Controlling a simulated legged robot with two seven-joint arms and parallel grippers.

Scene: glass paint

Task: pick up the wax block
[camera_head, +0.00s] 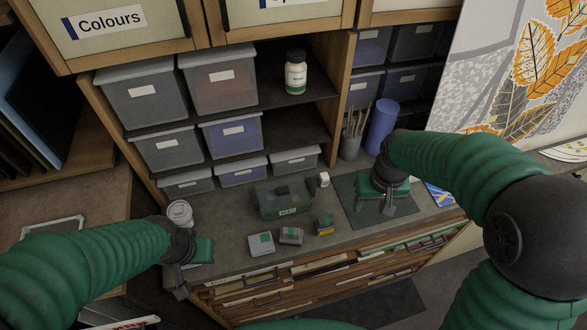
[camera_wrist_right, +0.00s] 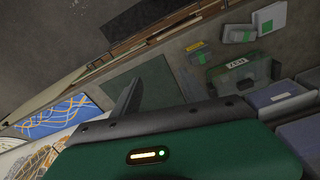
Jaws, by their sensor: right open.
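No object is clearly readable as the wax block. A small pale block (camera_head: 324,179) stands on the bench at the right of a dark green labelled box (camera_head: 283,200), and it may be the wax block. My right gripper (camera_head: 386,207) is open and empty above the dark green mat (camera_head: 362,213), right of that pale block and apart from it. In the right wrist view a dark finger (camera_wrist_right: 132,97) shows over the mat (camera_wrist_right: 150,84). My left gripper (camera_head: 183,290) is at the bench's left front edge; its jaws are too unclear to read.
Several small boxes, one white with a green label (camera_head: 261,244) and one with yellow (camera_head: 325,225), lie in front of the green box. A white tub (camera_head: 180,212) stands left. A brush pot (camera_head: 350,146) and blue cylinder (camera_head: 381,126) stand behind the mat. Shelved bins line the back.

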